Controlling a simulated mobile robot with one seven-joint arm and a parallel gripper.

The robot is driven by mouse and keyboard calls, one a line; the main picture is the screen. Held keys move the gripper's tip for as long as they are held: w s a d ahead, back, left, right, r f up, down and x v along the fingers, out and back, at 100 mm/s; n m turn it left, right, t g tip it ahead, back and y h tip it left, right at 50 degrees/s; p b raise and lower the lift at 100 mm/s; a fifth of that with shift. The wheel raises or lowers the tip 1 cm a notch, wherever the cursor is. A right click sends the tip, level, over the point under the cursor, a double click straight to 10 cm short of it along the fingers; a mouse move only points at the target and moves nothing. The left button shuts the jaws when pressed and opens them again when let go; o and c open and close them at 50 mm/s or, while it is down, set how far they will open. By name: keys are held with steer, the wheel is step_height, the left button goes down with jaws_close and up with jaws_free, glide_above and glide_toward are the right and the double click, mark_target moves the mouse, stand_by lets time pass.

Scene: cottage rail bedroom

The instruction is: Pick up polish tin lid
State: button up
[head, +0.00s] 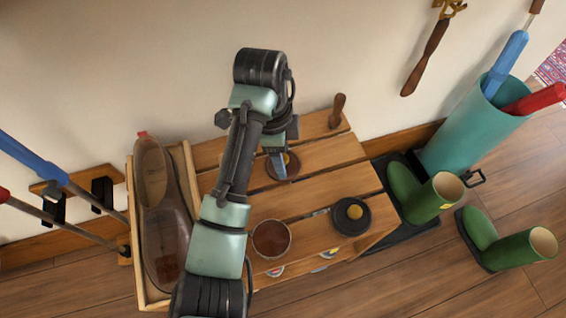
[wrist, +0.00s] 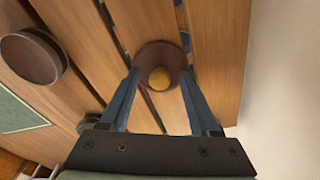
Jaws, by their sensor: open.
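A brown round disc with a yellow knob, which looks like the polish tin lid (wrist: 146,60), lies flat on the slatted wooden bench top. In the wrist view it sits between the fingertips of my gripper (wrist: 160,76), which is open with one blue finger on each side. I cannot tell whether the fingers touch it. In the head view my gripper (head: 278,165) points down over the lid (head: 291,171) and hides part of it. An open tin of brown polish (head: 271,238) stands nearer the bench front; it also shows in the wrist view (wrist: 30,57).
A black disc with a yellow knob (head: 343,226) lies on the bench (head: 315,200) at right. A wooden peg or handle (head: 337,110) stands at the back edge near the wall.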

steer(key=shift+c, duration=0.3)
jaws_close()
steer(key=shift+r, duration=0.1)
